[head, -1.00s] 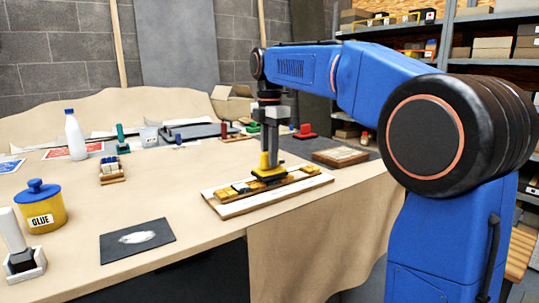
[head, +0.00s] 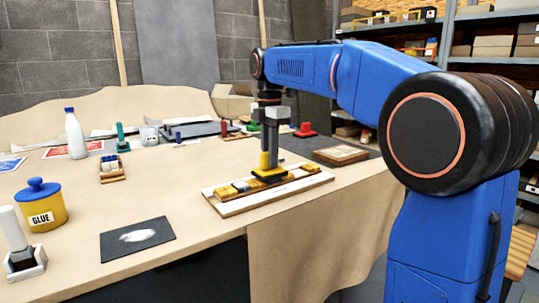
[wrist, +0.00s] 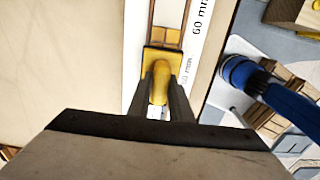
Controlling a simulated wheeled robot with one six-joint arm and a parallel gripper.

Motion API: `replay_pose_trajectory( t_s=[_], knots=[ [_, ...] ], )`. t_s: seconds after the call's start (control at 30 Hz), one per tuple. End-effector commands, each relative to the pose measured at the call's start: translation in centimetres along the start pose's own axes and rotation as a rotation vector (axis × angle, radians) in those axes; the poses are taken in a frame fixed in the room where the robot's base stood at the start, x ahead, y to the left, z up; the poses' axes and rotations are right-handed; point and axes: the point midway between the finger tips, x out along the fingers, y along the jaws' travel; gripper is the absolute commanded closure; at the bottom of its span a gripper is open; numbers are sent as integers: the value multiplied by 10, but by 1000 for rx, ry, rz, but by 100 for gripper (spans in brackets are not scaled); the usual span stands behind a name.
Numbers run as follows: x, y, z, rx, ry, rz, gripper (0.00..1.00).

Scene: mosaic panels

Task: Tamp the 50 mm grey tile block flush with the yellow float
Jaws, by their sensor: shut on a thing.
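My gripper (head: 266,150) is shut on the upright handle of the yellow float (head: 265,161). In the wrist view the yellow handle (wrist: 160,84) sits between the two dark fingers. The float's dark base is down on or just over a row of tile blocks in a long pale tray (head: 236,209). I cannot tell whether the base touches them. Yellow and brown blocks (head: 227,191) show left of the float. I cannot pick out the 50 mm grey tile block; the float may hide it. The wrist view shows a white strip (wrist: 196,35) marked "60 mm" beside the row.
A glue pot (head: 43,208), a dark mat (head: 138,239) with a white smear, and a white bottle (head: 75,137) stand to the left. A framed panel (head: 341,155) lies right of the tray, near the table edge. The cloth in front of the tray is clear.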

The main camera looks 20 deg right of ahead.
Motion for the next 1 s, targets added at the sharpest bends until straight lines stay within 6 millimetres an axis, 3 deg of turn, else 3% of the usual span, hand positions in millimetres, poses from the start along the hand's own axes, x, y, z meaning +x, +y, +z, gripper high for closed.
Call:
replay_pose_trajectory(
  t_s=[1.0],
  knots=[
    [8, 0, 0, 0, 0, 0, 99]
  ],
)
